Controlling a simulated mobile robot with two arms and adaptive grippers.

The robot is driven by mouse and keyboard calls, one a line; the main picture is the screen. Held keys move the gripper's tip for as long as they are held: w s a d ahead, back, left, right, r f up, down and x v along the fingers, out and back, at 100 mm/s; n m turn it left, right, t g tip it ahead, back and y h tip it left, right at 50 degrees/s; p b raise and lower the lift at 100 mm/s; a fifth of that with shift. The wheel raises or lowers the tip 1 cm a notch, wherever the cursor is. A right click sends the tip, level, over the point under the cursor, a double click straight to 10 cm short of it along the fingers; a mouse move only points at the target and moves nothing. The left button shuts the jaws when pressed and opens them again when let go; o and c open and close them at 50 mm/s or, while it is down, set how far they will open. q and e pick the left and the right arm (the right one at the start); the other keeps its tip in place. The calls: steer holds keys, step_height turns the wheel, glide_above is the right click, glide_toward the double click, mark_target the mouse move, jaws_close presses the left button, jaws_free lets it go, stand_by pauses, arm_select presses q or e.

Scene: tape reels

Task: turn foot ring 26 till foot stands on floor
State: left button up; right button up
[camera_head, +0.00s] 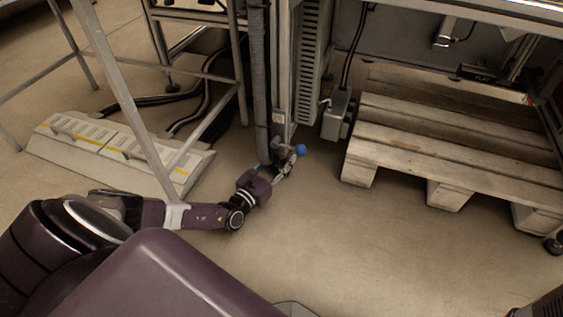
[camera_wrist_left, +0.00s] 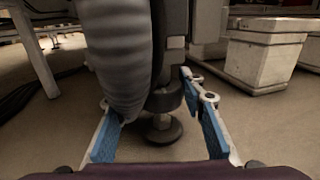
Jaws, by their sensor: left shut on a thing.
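My left gripper (camera_head: 284,168) is low at the base of the grey machine column (camera_head: 283,70). In the left wrist view its blue-padded fingers (camera_wrist_left: 157,112) stand wide apart, one on each side of a dark round collar, the foot ring (camera_wrist_left: 166,98). The gripper is shut on this ring, though the contact is partly hidden. Below the ring a short stem leads to a round dark foot (camera_wrist_left: 162,131) close to the floor; whether it touches cannot be told. A number on the ring is not readable. My right gripper is not in view.
A thick ribbed hose (camera_wrist_left: 118,55) hangs right by the left finger. A wooden pallet (camera_head: 440,140) is at right, a cable ramp (camera_head: 100,150) and frame legs at left. The floor in front is clear.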

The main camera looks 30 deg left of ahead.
arm_select(q)
steer(key=shift+w+r, duration=0.1)
stand_by(0.4)
steer(key=o, duration=1.2)
steer(key=shift+s, duration=0.25)
steer(key=s, duration=1.1)
steer(key=shift+s+a, duration=0.25)
